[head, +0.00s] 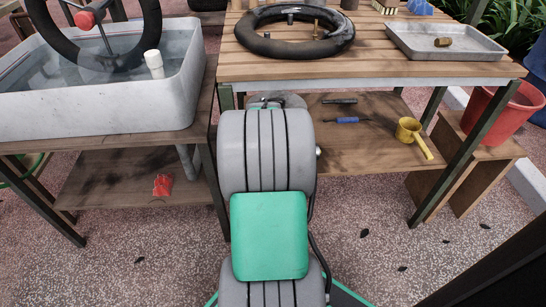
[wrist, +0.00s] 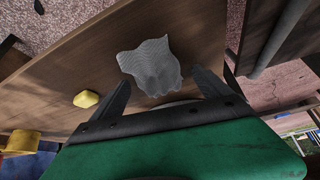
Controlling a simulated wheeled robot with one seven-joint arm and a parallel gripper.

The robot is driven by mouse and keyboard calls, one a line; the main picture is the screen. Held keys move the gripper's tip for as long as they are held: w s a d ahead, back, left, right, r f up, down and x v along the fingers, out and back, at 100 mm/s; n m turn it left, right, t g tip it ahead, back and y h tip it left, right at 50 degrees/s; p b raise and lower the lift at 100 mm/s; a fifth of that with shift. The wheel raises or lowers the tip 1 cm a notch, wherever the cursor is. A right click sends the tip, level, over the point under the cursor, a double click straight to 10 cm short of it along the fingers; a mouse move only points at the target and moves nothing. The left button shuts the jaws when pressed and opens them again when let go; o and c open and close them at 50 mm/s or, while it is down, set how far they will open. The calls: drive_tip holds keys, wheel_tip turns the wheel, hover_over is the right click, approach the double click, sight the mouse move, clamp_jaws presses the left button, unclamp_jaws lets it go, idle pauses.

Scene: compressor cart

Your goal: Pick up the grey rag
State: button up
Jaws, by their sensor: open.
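The grey rag (wrist: 152,66) lies crumpled on a brown wooden surface in the wrist view, with a fine ribbed texture. My gripper (wrist: 160,79) is open, with one dark finger to the left of the rag and one to the right. The rag's near part lies between the fingertips, and the jaws are not closed on it. I cannot tell how high the fingers are above the wood. In the head view my arm reaches toward the lower shelf (head: 350,148) of the right-hand bench. My gripper and the rag are hidden there.
A yellow piece (wrist: 86,98) lies left of my gripper. On the lower shelf are a yellow scoop (head: 409,131) and a blue-handled tool (head: 347,120). The bench top (head: 370,66) overhangs the shelf.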

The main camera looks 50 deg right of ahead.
drive_tip(key=shift+r, duration=0.1)
drive_tip(key=c, duration=1.6)
drive_tip(key=shift+r+p, duration=0.55)
wheel_tip(320, 180, up, 3)
drive_tip(key=shift+s+r+p, duration=0.1)
drive_tip(key=shift+s+p, duration=0.05)
drive_tip(key=shift+p, duration=1.05)
drive_tip(key=s+r+p, duration=0.1)
drive_tip(key=s+a+r+p, duration=0.1)
drive_tip(key=r, duration=0.1)
drive_tip(key=s+a+r+p, duration=0.1)
drive_tip(key=s+r, duration=0.1)
drive_tip(key=shift+r, duration=0.1)
drive_tip(key=s+a+r+p, duration=0.3)
drive_tip(key=s+a, duration=0.1)
drive_tip(key=s, duration=0.4)
drive_tip(key=shift+s+r, duration=0.25)
